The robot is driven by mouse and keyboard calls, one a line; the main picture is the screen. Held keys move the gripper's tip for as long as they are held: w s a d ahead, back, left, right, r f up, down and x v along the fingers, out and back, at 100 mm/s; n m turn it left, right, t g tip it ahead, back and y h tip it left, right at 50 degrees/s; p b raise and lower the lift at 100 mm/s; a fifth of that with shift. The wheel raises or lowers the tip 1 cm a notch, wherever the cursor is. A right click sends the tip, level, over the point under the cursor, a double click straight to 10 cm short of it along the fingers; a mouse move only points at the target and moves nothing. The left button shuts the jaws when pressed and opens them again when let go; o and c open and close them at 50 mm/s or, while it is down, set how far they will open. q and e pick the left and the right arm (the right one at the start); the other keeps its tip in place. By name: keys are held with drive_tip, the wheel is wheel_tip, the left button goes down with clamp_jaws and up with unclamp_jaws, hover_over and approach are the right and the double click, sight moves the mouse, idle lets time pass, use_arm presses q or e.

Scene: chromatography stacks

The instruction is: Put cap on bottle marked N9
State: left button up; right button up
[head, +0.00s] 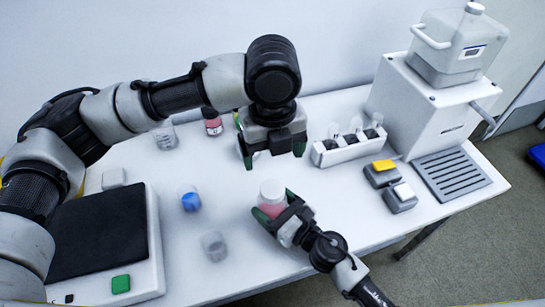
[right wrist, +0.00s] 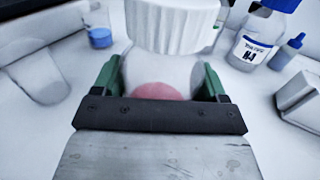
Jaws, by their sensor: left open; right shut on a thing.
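My right gripper (head: 272,210) is shut on a clear bottle (head: 270,208) with pink contents, held upright at the table's front. The bottle also shows between the green fingers in the right wrist view (right wrist: 160,90). A white ribbed cap (right wrist: 172,25) sits at its top; whether it is fully seated I cannot tell. No N9 mark shows on the visible side. My left gripper (head: 273,155) is open and empty, pointing down, behind and above the bottle.
A blue-filled beaker (head: 190,201) and an empty one (head: 213,246) stand left. A vial rack (head: 345,153) stands right. A blue-capped bottle (right wrist: 256,42) has a hard-to-read label.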

drive_tip(key=o, duration=1.7)
use_arm(q)
wheel_tip(320, 180, down, 4)
drive_tip(key=b, duration=0.3)
drive_tip(key=shift+r, duration=0.25)
use_arm(e)
drive_tip(key=shift+o, duration=0.2)
drive_tip(key=v, duration=1)
drive_tip(key=shift+f, duration=0.15)
use_arm(q)
drive_tip(key=shift+b, duration=0.35)
use_arm(e)
drive_tip(key=shift+s+d, duration=0.25)
drive_tip(key=shift+d, duration=0.05)
use_arm(q)
drive_tip(key=shift+f, duration=0.1)
